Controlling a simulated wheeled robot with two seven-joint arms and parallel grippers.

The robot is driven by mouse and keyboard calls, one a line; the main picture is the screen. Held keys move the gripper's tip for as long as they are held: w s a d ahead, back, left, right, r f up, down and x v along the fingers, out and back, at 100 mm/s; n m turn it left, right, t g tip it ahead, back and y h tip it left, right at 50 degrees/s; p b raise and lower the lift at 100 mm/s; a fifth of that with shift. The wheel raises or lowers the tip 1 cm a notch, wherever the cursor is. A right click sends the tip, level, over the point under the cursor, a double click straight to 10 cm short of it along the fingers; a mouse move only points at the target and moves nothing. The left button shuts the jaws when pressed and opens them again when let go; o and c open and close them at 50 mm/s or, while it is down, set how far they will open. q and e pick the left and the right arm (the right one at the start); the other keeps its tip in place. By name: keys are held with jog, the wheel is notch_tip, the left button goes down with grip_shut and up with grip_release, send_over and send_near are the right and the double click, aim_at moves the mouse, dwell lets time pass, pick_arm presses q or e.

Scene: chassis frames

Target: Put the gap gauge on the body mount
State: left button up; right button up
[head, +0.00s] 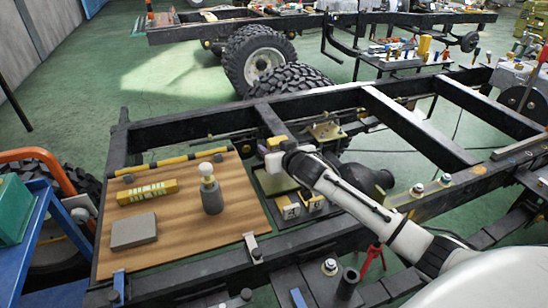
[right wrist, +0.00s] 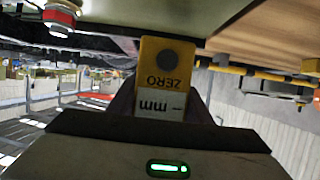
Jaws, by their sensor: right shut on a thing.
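The gap gauge (right wrist: 166,72) is a yellow block with a dark round spot, marked ZERO and mm, and appears upside down in the right wrist view. My right gripper (head: 274,158) is shut on it, above the chassis frame just right of the wooden board. A yellow end of the gauge (head: 277,141) shows beside the gripper in the head view. A flat olive pad (head: 273,183) lies just below the gripper, and a brass plate with studs (head: 327,132) is beyond it to the right. I cannot tell which is the body mount. My left gripper is not in view.
The wooden board (head: 120,228) holds a yellow block (head: 147,192), a grey block (head: 134,231), a grey cylinder with a pale knob (head: 211,193) and a black-yellow bar (head: 173,161). Two small marked blocks (head: 288,206) sit below the pad. Black frame rails (head: 210,273) surround this area.

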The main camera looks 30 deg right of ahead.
jog(key=shift+f, duration=1.3)
jog(key=shift+f, duration=0.15)
jog(key=o, duration=1.2)
jog(key=shift+c, duration=0.2)
jog(key=p+v, duration=0.1)
jog(key=v, duration=1.1)
